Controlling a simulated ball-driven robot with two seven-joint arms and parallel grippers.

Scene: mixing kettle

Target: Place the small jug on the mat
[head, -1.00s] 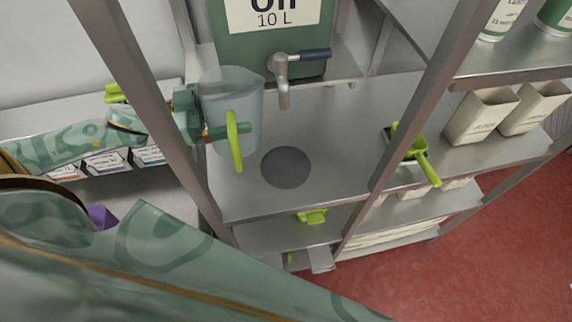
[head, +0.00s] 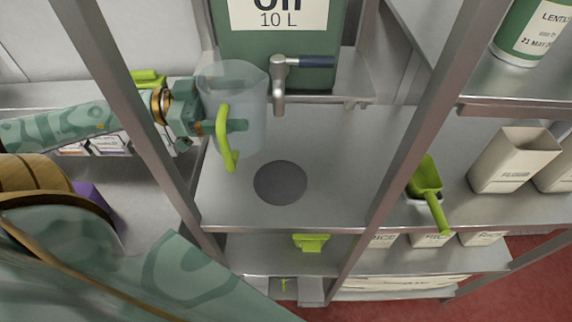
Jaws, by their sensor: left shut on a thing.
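The small jug (head: 248,106) is clear, with a bright green handle (head: 224,140). My left gripper (head: 225,127) reaches in from the left past a shelf post and is shut on the jug at its handle. The jug is roughly upright, left of the oil tap; I cannot tell whether its base touches the shelf. The mat (head: 280,182) is a dark grey disc on the metal shelf, below and right of the jug in the picture, with nothing on it. My right gripper is not in view.
A green oil container (head: 290,60) with a tap (head: 279,85) stands behind the mat. Metal posts (head: 412,130) frame the shelf on both sides. A green scoop (head: 428,185) and a flour bin (head: 511,160) are at the right. The shelf (head: 345,150) right of the mat is clear.

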